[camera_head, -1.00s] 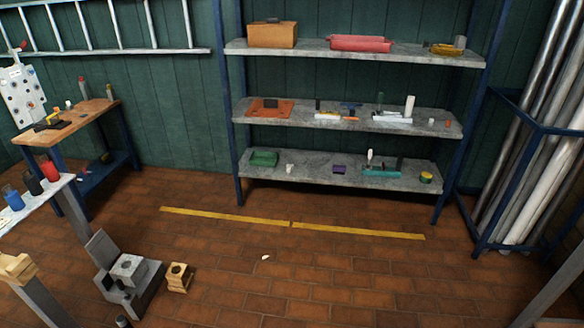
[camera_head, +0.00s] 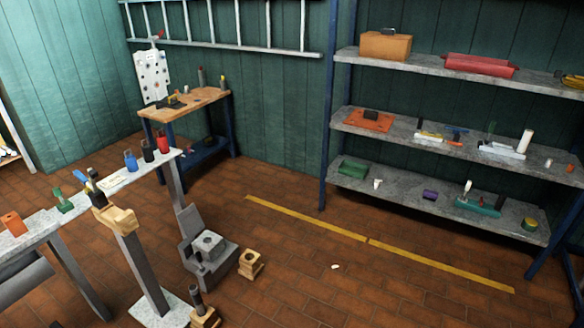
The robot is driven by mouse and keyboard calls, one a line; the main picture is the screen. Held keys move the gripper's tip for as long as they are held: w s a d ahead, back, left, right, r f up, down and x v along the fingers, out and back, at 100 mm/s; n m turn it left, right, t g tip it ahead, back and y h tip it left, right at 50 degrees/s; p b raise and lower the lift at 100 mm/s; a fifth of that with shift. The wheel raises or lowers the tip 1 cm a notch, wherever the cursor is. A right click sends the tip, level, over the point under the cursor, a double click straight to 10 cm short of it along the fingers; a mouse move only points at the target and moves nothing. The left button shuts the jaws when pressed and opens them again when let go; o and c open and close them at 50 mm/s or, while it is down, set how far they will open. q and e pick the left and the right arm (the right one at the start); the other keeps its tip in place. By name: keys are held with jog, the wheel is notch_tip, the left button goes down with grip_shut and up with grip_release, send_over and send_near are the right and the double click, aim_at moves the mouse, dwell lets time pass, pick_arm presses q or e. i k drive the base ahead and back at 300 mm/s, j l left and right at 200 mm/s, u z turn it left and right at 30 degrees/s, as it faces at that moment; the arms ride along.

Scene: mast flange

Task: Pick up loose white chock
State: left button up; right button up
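A small whitish piece (camera_head: 335,266) lies alone on the brown brick floor, in front of the yellow floor line. It may be the loose white chock, but it is too small to tell its shape. Neither of my grippers shows in the head view.
A yellow line (camera_head: 305,221) runs along the floor before the shelf rack (camera_head: 478,152). A grey machine block (camera_head: 208,244) and a wooden block (camera_head: 251,264) stand on the floor left of the white piece. A wooden-topped bench (camera_head: 190,102) stands at the back. Floor around the piece is clear.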

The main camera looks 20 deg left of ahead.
aim_at(377, 184)
jog(key=u, duration=2.7)
jog(key=z, duration=2.7)
jog(key=i+l+u, duration=0.1)
jog(key=i, duration=0.35)
jog(key=i+l+u, duration=0.15)
jog(key=i, duration=0.3)
jog(key=i+l+u, duration=0.1)
jog(key=i+l, duration=0.2)
jog(key=i, duration=0.15)
